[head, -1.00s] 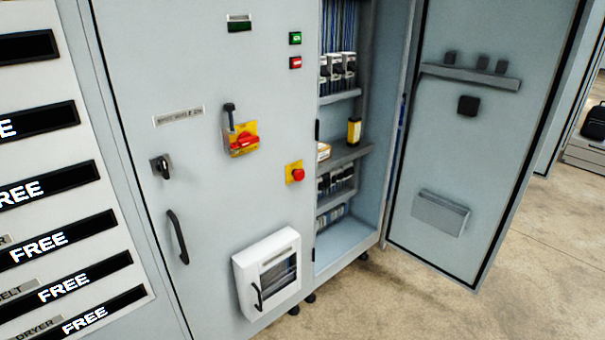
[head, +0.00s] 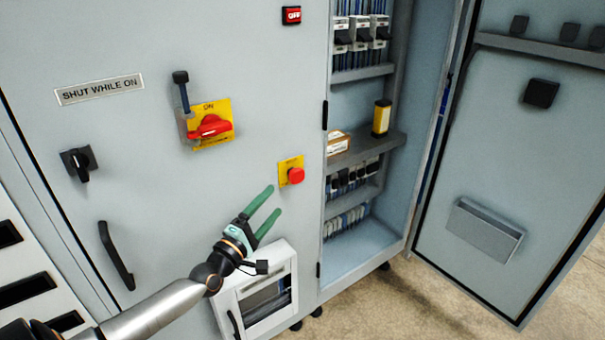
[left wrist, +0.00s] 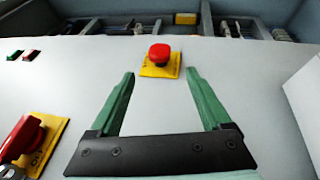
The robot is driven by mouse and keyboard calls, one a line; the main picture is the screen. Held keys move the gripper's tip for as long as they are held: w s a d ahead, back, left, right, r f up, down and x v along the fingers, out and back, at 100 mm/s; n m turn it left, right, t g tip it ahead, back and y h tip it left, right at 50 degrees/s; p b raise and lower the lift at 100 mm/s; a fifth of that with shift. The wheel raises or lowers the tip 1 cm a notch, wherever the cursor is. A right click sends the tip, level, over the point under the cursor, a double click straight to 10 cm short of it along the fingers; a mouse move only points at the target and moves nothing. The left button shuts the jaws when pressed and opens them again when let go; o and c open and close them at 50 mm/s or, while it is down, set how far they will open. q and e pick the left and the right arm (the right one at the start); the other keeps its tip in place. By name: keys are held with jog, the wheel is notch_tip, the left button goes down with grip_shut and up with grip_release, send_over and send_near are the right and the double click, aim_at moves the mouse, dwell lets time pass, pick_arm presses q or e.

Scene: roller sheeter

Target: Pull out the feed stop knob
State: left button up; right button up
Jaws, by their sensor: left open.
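The feed stop knob (head: 296,175) is a red mushroom button on a yellow plate (head: 285,165), on the grey cabinet door near its right edge. It also shows in the left wrist view (left wrist: 159,54), ahead of the fingers and between their lines. My left gripper (head: 273,211) has green fingers, is open and empty, and is below and left of the knob, apart from it. In the left wrist view the gripper (left wrist: 160,75) spans wider than the knob. My right gripper is not in view.
A red rotary switch (head: 211,127) on a yellow plate, a black key switch (head: 79,163) and a black handle (head: 115,256) are on the door at left. A white box (head: 252,312) protrudes below my gripper. The cabinet bay (head: 350,235) at right stands open.

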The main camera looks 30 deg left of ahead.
aim_at(292, 181)
pick_arm(q)
jog(key=w, duration=0.4)
jog(key=w+r+b, duration=0.1)
jog(key=w, duration=0.2)
jog(key=w+r, duration=0.1)
jog(key=w, duration=0.3)
jog(key=shift+w+r, duration=0.1)
jog(key=shift+w, duration=0.25)
jog(key=shift+c, duration=0.2)
grip_shut()
dwell(0.5)
